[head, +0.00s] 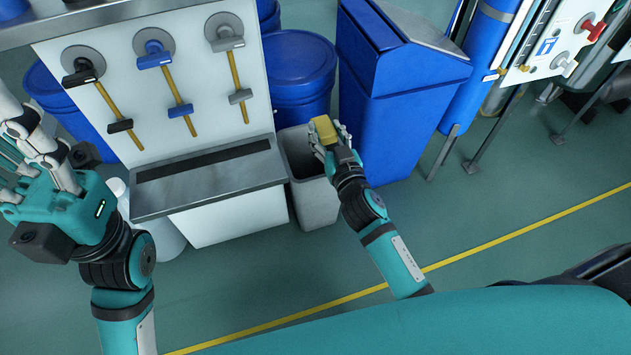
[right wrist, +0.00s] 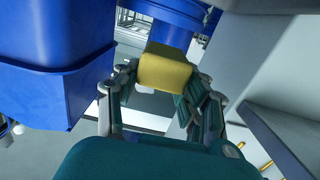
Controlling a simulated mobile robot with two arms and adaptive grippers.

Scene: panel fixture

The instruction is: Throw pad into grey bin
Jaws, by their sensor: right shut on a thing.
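A yellow pad (head: 324,130) is held in the fingers of my right gripper (head: 327,138). In the right wrist view, the pad (right wrist: 165,72) sits between the fingers of the right gripper (right wrist: 163,85). The grey bin (head: 316,207) stands on the floor between the white panel fixture and a blue bin. In the head view, the pad and right hand are over the grey bin's opening and cover part of it. My left gripper (head: 42,160) is at the left edge, away from the pad, with its fingers partly cut off and its opening unclear.
The panel fixture (head: 195,95) carries several hanging handles and a metal ledge (head: 210,178). A tall blue bin (head: 400,95) stands right of the grey bin. A blue drum (head: 300,72) is behind. Open green floor (head: 480,225) lies to the right.

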